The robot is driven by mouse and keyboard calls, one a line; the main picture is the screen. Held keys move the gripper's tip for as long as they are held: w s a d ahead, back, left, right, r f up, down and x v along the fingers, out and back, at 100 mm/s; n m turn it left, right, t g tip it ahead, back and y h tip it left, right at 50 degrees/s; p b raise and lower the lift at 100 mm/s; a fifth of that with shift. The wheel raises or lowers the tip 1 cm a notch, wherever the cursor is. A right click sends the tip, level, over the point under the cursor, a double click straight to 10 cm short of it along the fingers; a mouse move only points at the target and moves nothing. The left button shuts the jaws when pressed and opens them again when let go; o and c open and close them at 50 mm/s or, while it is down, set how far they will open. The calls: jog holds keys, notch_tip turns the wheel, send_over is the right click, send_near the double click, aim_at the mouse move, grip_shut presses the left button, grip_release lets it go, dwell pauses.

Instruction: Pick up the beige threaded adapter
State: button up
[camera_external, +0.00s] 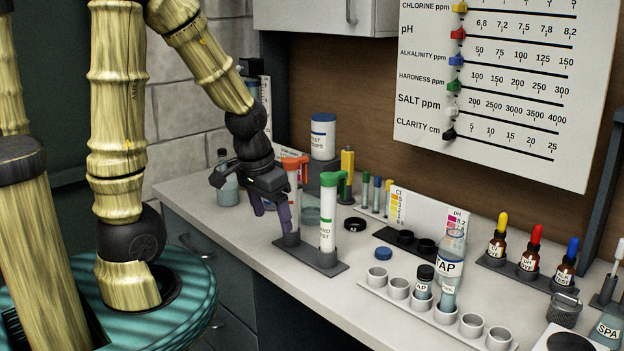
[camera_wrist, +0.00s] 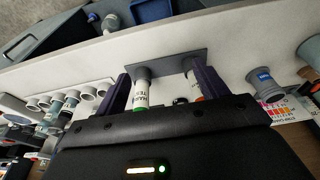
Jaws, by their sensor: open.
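I cannot make out a beige threaded adapter for certain in either view. My gripper (camera_external: 271,220) is over the left part of the counter, pointing down, with its purple fingers apart and nothing held between them. In the external view it is beside a dark stand (camera_external: 325,268) holding an orange-capped tube (camera_external: 292,195) and a green-capped tube (camera_external: 327,225). In the wrist view the fingers (camera_wrist: 165,77) appear on either side of the stand (camera_wrist: 170,66). I cannot tell whether they touch a tube.
A white strip of cups (camera_external: 408,302) holds labelled vials at the front right. Dropper bottles (camera_external: 530,262) stand behind. A dark-capped bottle (camera_external: 227,182) and a blue-lidded jar (camera_external: 323,137) stand near the gripper. A blue cap (camera_external: 383,253) lies mid-counter. Bare counter (camera_external: 352,290) shows in front.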

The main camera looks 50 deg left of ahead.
dwell(0.3)
jog(key=shift+c, duration=1)
jog(key=w+r+v, duration=0.1)
jog(key=w+v, duration=0.2)
jog(key=v, duration=1.2)
jog(key=w+a+r+n+b, duration=0.15)
jog(key=w+a+b, duration=0.25)
jog(key=w+a, duration=0.4)
jog(key=w+a+f+n+t+y+b, duration=0.1)
jog(key=w+a+n+b, duration=0.25)
jog(key=a, duration=1.15)
jog(key=w+a+f+n+y+b, duration=0.15)
jog(key=w+a+b, duration=0.3)
jog(key=a, duration=1.05)
notch_tip(320, 180, down, 10)
jog(key=shift+f+n+p, duration=0.15)
jog(key=shift+n+p, duration=0.2)
